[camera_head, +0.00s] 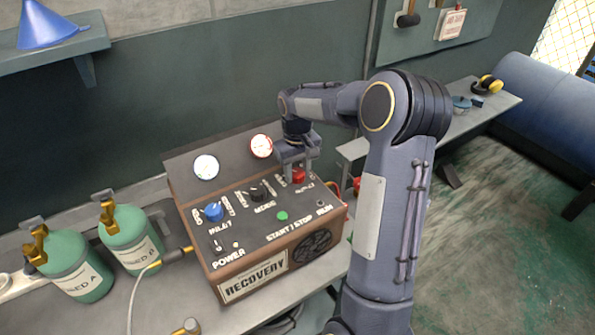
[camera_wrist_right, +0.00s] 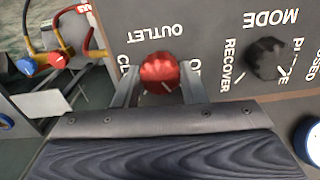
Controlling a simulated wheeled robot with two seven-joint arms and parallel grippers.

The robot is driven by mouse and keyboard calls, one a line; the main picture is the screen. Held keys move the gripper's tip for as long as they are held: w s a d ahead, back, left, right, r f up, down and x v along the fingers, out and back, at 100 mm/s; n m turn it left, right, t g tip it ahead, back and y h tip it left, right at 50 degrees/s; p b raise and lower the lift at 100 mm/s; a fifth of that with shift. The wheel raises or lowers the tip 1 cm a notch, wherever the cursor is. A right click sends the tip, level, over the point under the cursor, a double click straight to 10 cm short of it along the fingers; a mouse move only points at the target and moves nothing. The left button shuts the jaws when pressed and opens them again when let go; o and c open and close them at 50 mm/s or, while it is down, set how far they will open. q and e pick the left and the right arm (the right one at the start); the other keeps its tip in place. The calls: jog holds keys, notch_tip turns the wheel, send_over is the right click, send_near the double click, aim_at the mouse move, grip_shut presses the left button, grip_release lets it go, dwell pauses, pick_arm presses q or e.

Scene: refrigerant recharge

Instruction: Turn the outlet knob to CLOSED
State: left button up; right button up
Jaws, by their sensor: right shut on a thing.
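The recovery machine (camera_head: 262,255) stands on the bench with its sloped control panel facing up. The red outlet knob (camera_head: 298,176) is at the panel's upper right. In the right wrist view the red knob (camera_wrist_right: 160,73) sits between the fingers, under the OUTLET label. My left gripper is not in view.
The blue inlet knob (camera_head: 213,211), black mode knob (camera_head: 257,193) and green button (camera_head: 282,216) are on the same panel. Two green cylinders (camera_head: 82,268) stand left of the machine. Hoses with red and blue fittings (camera_wrist_right: 58,60) lie beside the outlet side.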

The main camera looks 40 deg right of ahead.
jog(key=m, duration=0.3)
jog(key=shift+m, duration=0.4)
jog(key=m, duration=0.3)
jog(key=shift+m, duration=0.3)
jog(key=m, duration=0.4)
jog(key=shift+w+r, duration=0.1)
jog(key=shift+m+p, duration=0.3)
jog(key=shift+m, duration=1.5)
jog(key=o, duration=1)
